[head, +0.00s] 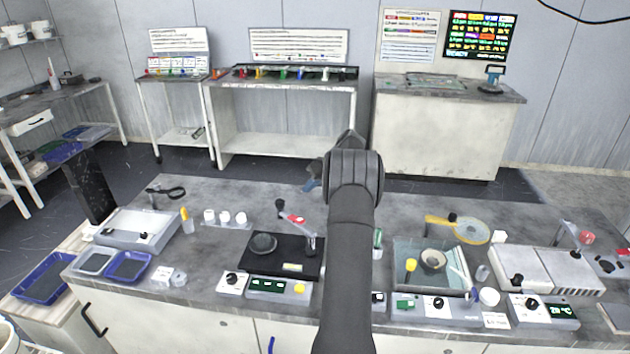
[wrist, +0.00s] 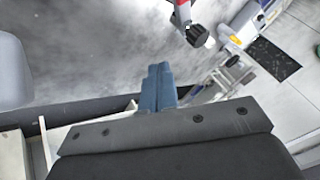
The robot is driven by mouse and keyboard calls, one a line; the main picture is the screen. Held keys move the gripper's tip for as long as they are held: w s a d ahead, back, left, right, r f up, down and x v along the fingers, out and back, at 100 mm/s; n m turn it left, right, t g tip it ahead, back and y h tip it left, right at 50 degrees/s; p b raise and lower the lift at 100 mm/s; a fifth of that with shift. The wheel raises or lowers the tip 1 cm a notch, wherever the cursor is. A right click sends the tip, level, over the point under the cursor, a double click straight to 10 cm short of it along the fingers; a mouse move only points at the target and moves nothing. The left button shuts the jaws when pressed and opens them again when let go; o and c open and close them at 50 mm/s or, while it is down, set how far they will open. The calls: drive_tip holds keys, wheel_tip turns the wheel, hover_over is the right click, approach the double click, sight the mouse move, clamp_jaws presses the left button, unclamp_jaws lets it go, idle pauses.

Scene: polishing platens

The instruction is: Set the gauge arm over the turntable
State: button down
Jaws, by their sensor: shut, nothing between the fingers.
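The turntable is a dark round disc (head: 262,243) on a black base (head: 285,268) at the front middle of the bench. The gauge arm (head: 296,218) is red and grey, on a grey post (head: 311,243) at the base's right side. Its dark knobbed end (head: 281,205) points back and left, behind the disc and not over it. In the wrist view the gauge arm's dark knob (wrist: 197,36) shows at the top, right of the fingers. My gripper (head: 310,186) is behind the gauge arm, apart from it. Its blue fingers (wrist: 158,70) are shut and empty.
Several white cups (head: 225,217) stand left of the turntable. A control box (head: 278,287) is in front of it. A basin (head: 430,265) and a yellow-rimmed round tool (head: 470,231) are to the right. My arm hides part of the bench between. The bench behind the cups is mostly clear.

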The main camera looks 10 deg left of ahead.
sight(283, 202)
drive_tip(key=s+a+f, duration=0.2)
drive_tip(key=a+f, duration=0.1)
drive_tip(key=a, duration=0.2)
drive_tip(key=shift+s+a+f, duration=0.15)
drive_tip(key=shift+s+a, duration=0.05)
drive_tip(key=shift+a, duration=0.15)
drive_tip(key=shift+s+a, duration=0.1)
drive_tip(key=shift+s+a+n+g, duration=0.75)
drive_tip(key=shift+a+n, duration=0.15)
drive_tip(key=shift+n, duration=0.2)
drive_tip(key=s+a+n+g+h, duration=0.1)
drive_tip(key=s+a+n+g, duration=0.1)
drive_tip(key=s+n, duration=0.3)
drive_tip(key=shift+s+a+n+g+h, duration=0.2)
drive_tip(key=shift+a+n+g+h, duration=0.15)
drive_tip(key=shift+g, duration=0.3)
